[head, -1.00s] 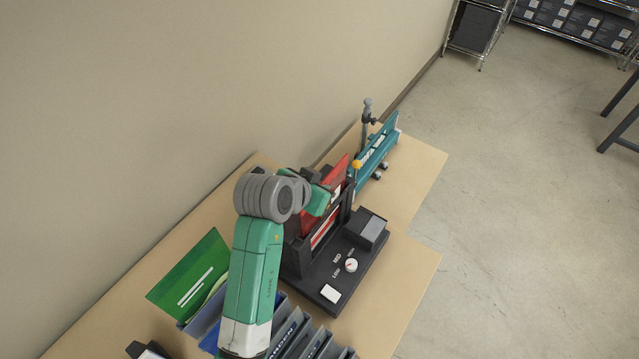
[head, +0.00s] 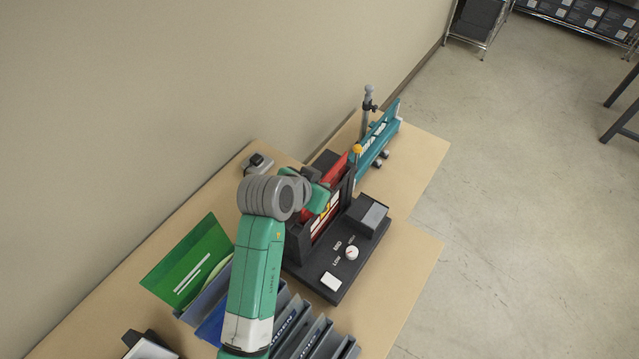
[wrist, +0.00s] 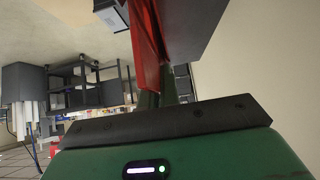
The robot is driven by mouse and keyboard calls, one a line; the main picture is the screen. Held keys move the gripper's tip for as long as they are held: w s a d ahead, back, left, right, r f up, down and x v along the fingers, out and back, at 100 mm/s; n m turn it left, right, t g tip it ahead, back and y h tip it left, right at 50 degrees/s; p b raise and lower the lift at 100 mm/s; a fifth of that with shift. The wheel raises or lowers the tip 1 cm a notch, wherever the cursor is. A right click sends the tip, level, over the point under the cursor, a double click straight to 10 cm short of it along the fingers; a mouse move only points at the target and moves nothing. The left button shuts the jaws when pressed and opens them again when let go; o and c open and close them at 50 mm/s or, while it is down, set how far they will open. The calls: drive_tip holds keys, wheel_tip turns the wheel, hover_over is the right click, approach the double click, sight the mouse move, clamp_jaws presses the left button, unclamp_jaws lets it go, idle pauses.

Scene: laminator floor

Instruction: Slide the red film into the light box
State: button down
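The red film (head: 338,170) stands on edge in the top of the black light box (head: 328,272), its upper part above the frame. The box's front window (head: 325,220) shows red, white and yellow patches. My gripper (wrist: 158,98) is shut on the red film (wrist: 146,45) in the wrist view, with the film running away between its fingers. In the head view my gripper's green hand is at the box's upper left, and its fingertips are mostly hidden. How deep the film sits cannot be seen.
A green folder (head: 190,262) and grey file slots (head: 290,325) stand in front at left. A teal device (head: 378,140) with a grey post stands behind the box. The wall runs close along the left. Bare tabletop (head: 410,270) lies to the right.

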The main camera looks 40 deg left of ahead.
drive_tip(key=c, duration=1.6)
unclamp_jaws()
drive_tip(key=shift+o, duration=0.2)
drive_tip(key=v, duration=0.8)
